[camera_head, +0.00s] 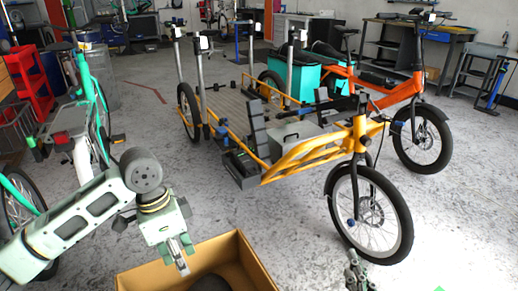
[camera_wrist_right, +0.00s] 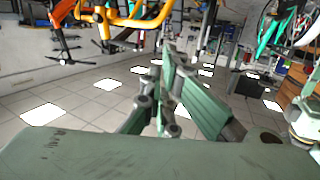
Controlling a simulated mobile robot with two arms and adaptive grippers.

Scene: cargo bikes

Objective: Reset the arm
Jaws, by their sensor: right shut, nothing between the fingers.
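My left arm reaches in from the left in the head view, and its gripper (camera_head: 181,262) points down above the left rim of an open cardboard box (camera_head: 250,257). Its fingers are seen close together and too small to tell if they are shut. My right gripper (camera_head: 358,272) shows only in part at the bottom edge, right of the box and below the cargo bike's front wheel. In the right wrist view the fingers of the right gripper (camera_wrist_right: 168,95) are shut and empty. That view is upside down, with ceiling lights low in the picture.
A yellow cargo bike (camera_head: 308,155) stands in the middle, with an orange bike (camera_head: 398,92) behind it. A dark round thing (camera_head: 210,284) lies in the box. Green bikes (camera_head: 95,85) stand at the left. The grey floor is clear at the right.

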